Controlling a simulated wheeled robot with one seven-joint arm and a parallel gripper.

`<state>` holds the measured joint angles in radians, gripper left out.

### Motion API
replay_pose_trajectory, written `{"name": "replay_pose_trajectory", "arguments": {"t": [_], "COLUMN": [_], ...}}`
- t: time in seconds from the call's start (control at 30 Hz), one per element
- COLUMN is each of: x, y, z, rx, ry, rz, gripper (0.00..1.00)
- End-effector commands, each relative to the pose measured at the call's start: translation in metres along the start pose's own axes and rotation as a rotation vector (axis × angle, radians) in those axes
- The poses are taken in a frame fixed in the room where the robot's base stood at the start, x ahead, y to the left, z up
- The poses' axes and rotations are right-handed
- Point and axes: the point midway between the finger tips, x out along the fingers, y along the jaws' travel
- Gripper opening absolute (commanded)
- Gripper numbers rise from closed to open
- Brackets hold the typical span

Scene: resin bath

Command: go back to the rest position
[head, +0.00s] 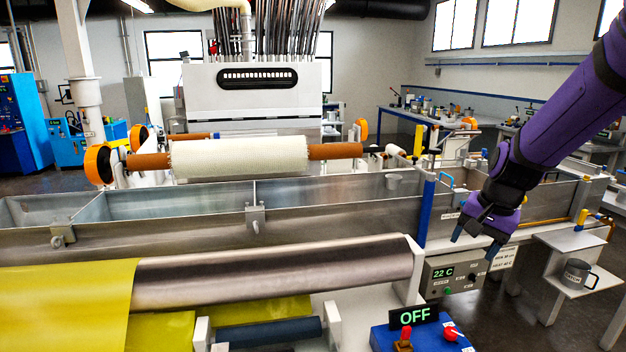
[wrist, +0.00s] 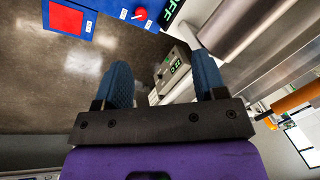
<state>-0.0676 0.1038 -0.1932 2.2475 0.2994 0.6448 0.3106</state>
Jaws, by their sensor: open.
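My gripper (head: 474,240) is at the right in the head view, at the end of my purple arm. Its blue fingers point down and to the left, near the right end of the steel bath (head: 330,210) and above the grey control box (head: 452,274) that reads 22 C. In the wrist view my gripper (wrist: 165,85) shows two blue fingers standing well apart with nothing between them. The control box (wrist: 175,68) shows beyond the fingers there. My gripper is open and empty.
A blue switch box (head: 425,336) with an OFF sign stands at the front. A large metal roller (head: 280,272) with yellow sheet lies before the bath. A white-wound roll (head: 240,157) lies behind it. A grey mug (head: 577,274) stands on a small shelf at right.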

Motion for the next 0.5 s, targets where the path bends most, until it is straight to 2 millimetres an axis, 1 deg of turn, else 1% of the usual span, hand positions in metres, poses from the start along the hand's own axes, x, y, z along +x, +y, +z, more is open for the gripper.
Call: {"name": "replay_pose_trajectory", "arguments": {"t": [0.03,0.2,0.4,0.5], "x": [-0.017,-0.061,-0.105,-0.123], "y": [0.001,0.008,0.023,0.032], "z": [0.009,0.04,0.08,0.1], "rx": [-0.035,-0.156,-0.298,-0.368], "ry": [0.014,0.047,0.101,0.132], "rz": [-0.015,-0.038,-0.051,-0.049], "gripper": [0.65,0.65,0.65,0.65]}}
